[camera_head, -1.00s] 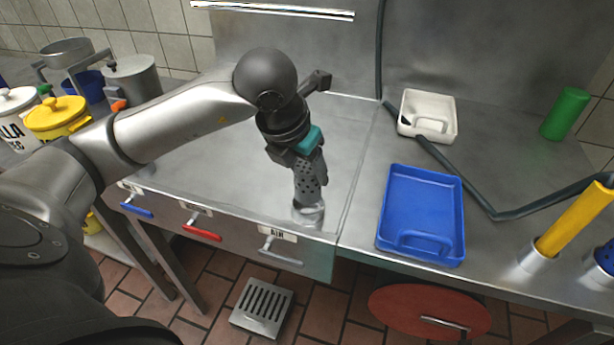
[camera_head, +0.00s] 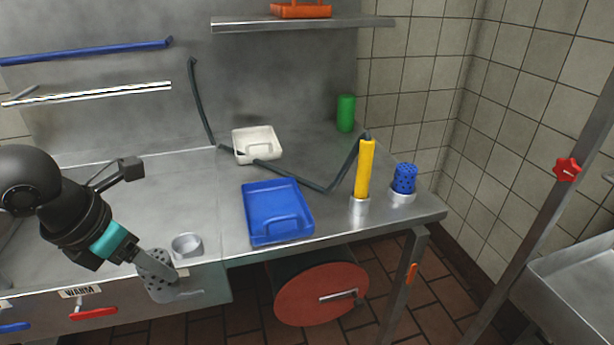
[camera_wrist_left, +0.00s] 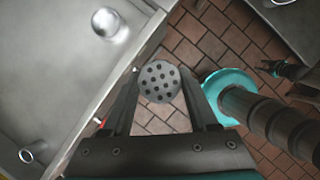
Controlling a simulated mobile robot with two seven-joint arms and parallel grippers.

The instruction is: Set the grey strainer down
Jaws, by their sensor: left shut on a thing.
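The grey strainer (camera_head: 160,284), a perforated metal cup with a small handle, is held by my left gripper (camera_head: 155,264). The fingers are shut on it. It hangs just in front of the counter's front edge. In the left wrist view the strainer (camera_wrist_left: 158,81) shows its round, holed end between the fingers, with floor tiles behind it. A short empty metal holder (camera_head: 187,246) stands on the counter close behind it, apart from the strainer. The holder (camera_wrist_left: 110,24) is also in the wrist view. A dark part at that view's right may be my right gripper (camera_wrist_left: 288,72); its jaws are unclear.
A blue tray (camera_head: 255,207) and a white tray (camera_head: 244,142) lie on the counter. A green cylinder (camera_head: 346,113) stands at the back. A dark hose crosses the counter.

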